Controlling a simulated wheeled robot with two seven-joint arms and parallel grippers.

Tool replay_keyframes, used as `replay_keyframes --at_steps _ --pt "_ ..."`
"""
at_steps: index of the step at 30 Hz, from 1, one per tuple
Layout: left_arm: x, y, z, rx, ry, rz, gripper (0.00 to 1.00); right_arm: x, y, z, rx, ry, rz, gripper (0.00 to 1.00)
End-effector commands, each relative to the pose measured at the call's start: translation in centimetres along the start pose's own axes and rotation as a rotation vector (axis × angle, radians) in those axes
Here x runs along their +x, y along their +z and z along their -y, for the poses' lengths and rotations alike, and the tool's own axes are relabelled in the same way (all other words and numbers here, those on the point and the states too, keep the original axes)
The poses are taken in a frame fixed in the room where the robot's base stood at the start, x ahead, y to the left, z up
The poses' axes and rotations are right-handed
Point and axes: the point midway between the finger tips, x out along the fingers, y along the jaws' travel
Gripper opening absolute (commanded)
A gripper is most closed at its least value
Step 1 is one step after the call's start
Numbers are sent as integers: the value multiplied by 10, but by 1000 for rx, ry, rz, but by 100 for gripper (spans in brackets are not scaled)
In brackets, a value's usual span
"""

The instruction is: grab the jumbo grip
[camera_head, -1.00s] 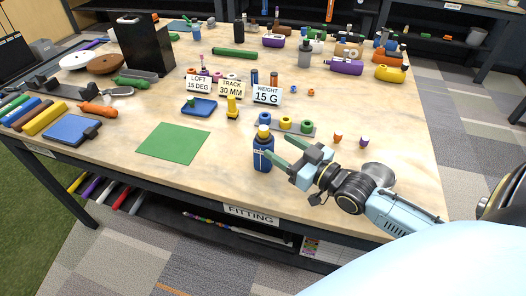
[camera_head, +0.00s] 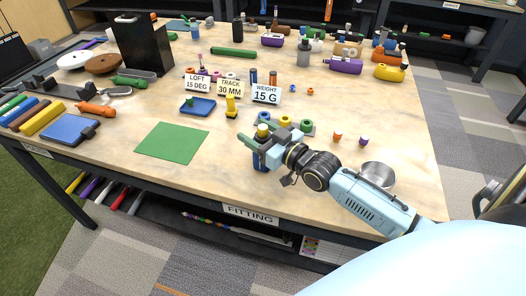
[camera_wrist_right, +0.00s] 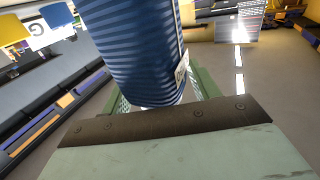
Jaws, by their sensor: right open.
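A thick, upright blue piece (camera_head: 260,166) with a yellow top stands near the front edge of the table, and I take it as the jumbo grip. In the right wrist view its ribbed blue side (camera_wrist_right: 138,55) fills the space between my two green fingers, with a small white label on its right. My right gripper (camera_head: 258,148) is open around it and partly hides it in the head view. Whether the fingers touch it I cannot tell. My left gripper is not in view.
A holder with several coloured rings (camera_head: 306,127) stands just behind my right gripper. A green mat (camera_head: 172,143) lies to the left, with clear table around it. A metal bowl (camera_head: 378,174) stands beside my right forearm.

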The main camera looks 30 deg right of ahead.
Motion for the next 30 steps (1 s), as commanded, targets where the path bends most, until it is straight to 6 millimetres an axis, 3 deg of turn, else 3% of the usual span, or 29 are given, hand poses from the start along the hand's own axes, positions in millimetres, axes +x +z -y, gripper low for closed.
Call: replay_keyframes --at_steps 2,13,22,30 --pt "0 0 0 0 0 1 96 0 0 0 0 0 0 61" --pt "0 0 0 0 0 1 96 0 0 0 -1 0 0 12" --pt "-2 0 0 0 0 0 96 0 -6 0 -1 0 -2 11" --pt "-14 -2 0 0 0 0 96 0 -58 0 -3 0 -6 11"
